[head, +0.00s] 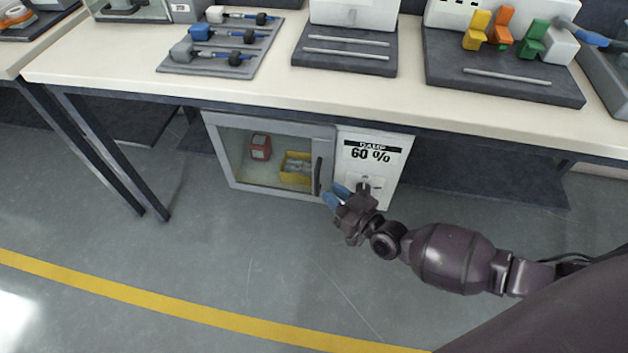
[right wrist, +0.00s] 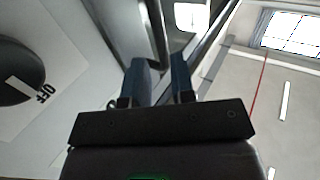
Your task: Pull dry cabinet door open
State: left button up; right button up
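The dry cabinet (head: 372,175) stands on the floor under the table, a pale box with a glass door (head: 235,150) on its left part. The door looks shut. A dark upright handle (head: 318,175) is at the door's right edge. My right gripper (head: 334,196), with blue fingertips, is just right of the handle's lower end, in front of the cabinet. In the right wrist view its fingers (right wrist: 160,78) are apart, with a grey upright edge beyond them. I see nothing held between them, and contact with the handle cannot be made out. My left gripper is out of view.
A red box (head: 260,147) and a yellow bin (head: 295,178) are behind the glass. A dial marked OFF (right wrist: 18,75) is left of the fingers in the wrist view. The table (head: 270,100) overhangs the cabinet. The floor (head: 220,240) in front is clear.

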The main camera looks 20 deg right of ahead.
aim_at(317, 193)
jog(key=shift+b+x, duration=0.45)
jog(key=shift+x, duration=2.5)
jog(key=shift+c, duration=0.4)
grip_shut()
